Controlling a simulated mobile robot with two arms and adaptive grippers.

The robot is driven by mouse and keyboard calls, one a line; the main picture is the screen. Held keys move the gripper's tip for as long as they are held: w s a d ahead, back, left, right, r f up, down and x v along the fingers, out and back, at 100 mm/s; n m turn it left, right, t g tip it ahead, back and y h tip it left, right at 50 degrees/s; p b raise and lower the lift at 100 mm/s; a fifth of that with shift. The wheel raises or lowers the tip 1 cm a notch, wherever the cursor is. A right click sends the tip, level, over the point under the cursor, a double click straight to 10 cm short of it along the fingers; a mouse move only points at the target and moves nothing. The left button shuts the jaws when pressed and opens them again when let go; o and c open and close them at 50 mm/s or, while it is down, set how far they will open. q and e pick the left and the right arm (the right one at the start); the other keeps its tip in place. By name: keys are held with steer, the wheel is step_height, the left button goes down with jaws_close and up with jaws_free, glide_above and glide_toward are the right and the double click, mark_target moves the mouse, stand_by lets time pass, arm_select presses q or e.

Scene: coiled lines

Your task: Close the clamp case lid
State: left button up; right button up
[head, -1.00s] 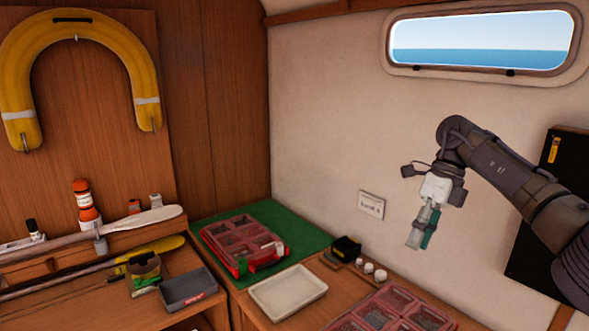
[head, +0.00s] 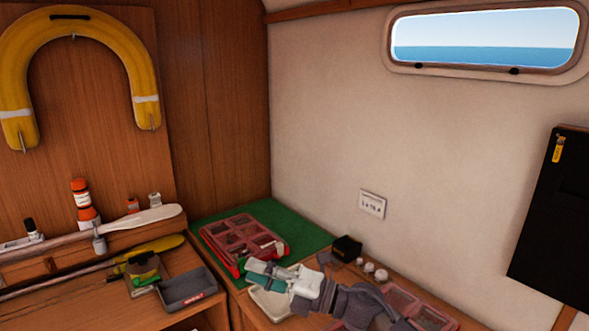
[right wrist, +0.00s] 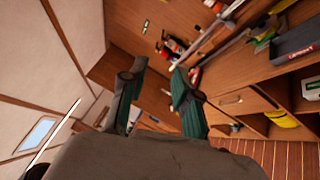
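A red compartment case (head: 243,237), which I take as the clamp case, lies on a green mat (head: 300,222) in the back corner. Clear panes or open cells show within its red frame; I cannot tell how its lid stands. My right gripper (head: 254,273) is low in front of the case's front right edge, over the white tray. Its fingers point left, close to the red front edge; I cannot tell if they touch it. In the right wrist view its two green-padded fingers (right wrist: 158,85) stand apart with nothing between them. My left gripper is out of view.
The white tray (head: 262,306) is partly hidden under my right gripper. A small black box (head: 347,248) and white round pieces (head: 375,271) stand behind my arm. A second red case (head: 428,317) is at the lower right. A grey bin (head: 186,290) stands left.

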steer(key=s+d+f+m+t+h, duration=0.4)
steer(key=d+f+m+h, duration=0.5)
steer(key=m, duration=0.5)
steer(key=s+d+f+m+t+h, duration=0.4)
steer(key=d+f+m+h, duration=0.5)
steer(key=m, duration=0.5)
steer(key=s+d+f+m+g, duration=0.2)
steer(key=s+d+f+g, duration=0.1)
steer(key=s, duration=0.6)
steer(key=s+d+f+m+g+h, duration=0.1)
steer(key=s+d+f+m+g, duration=0.2)
steer(key=s, duration=0.5)
steer(key=s+d+f+m+g, duration=0.1)
steer(key=s+d+f+g, duration=0.25)
steer(key=s, duration=0.55)
step_height(320, 180, down, 30)
steer(key=g+b, duration=0.2)
steer(key=b, duration=0.4)
steer(key=s+d+f+g+b, duration=0.1)
steer(key=s+d+f+b, duration=0.2)
steer(key=s+f, duration=1.4)
step_height(320, 180, down, 4)
steer(key=shift+s+f+n+b, duration=0.1)
steer(key=shift+s+n+b, duration=0.15)
steer(key=shift+n+b, duration=0.15)
